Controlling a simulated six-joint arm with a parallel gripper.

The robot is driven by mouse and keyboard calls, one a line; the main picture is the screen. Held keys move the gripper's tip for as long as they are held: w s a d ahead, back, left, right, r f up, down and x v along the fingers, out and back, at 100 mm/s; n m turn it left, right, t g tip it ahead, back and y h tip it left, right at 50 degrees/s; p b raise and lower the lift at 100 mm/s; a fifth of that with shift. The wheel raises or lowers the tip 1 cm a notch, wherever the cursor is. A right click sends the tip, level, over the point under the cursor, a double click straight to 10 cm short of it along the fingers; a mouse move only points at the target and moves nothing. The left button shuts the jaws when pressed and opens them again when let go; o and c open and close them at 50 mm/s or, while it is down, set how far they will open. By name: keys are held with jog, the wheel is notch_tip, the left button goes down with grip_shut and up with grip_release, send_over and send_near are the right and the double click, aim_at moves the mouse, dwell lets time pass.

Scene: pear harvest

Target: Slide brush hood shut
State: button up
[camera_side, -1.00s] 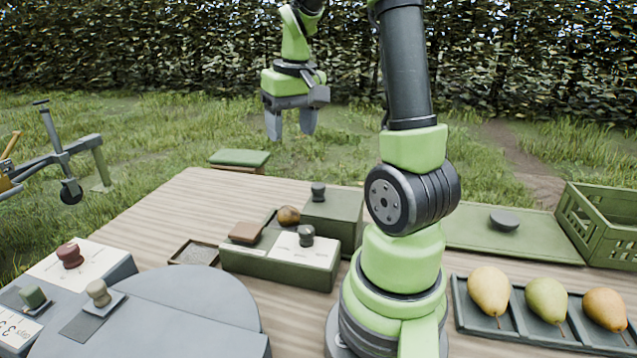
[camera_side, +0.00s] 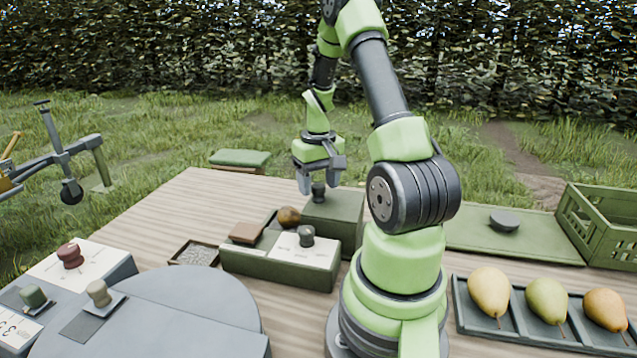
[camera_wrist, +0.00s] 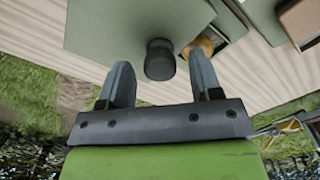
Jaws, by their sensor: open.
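The brush hood (camera_side: 334,217) is a green box with a dark knob (camera_side: 318,191) on top, at the back right of the low green unit (camera_side: 275,265). A round brown thing (camera_side: 288,216), perhaps a pear, sits exposed just left of the hood. My gripper (camera_side: 319,183) is open and points down over the knob. In the wrist view the knob (camera_wrist: 160,60) shows between the two fingertips (camera_wrist: 159,64), with a gap on each side. The hood top (camera_wrist: 105,30) fills the upper left there. The fingers do not visibly touch the knob.
A second dark knob (camera_side: 306,236) stands on the unit's pale panel, with a brown block (camera_side: 246,232) to its left. A gravel tray (camera_side: 195,254) is further left. A tray (camera_side: 462,318) of pears and a green crate (camera_side: 611,238) are on the right.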

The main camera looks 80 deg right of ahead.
jog(key=shift+f, duration=0.2)
grip_shut()
jog(key=w, duration=1.1)
jog(key=shift+w, duration=0.4)
grip_release()
jog(key=shift+r, duration=0.1)
notch_tip(320, 180, up, 10)
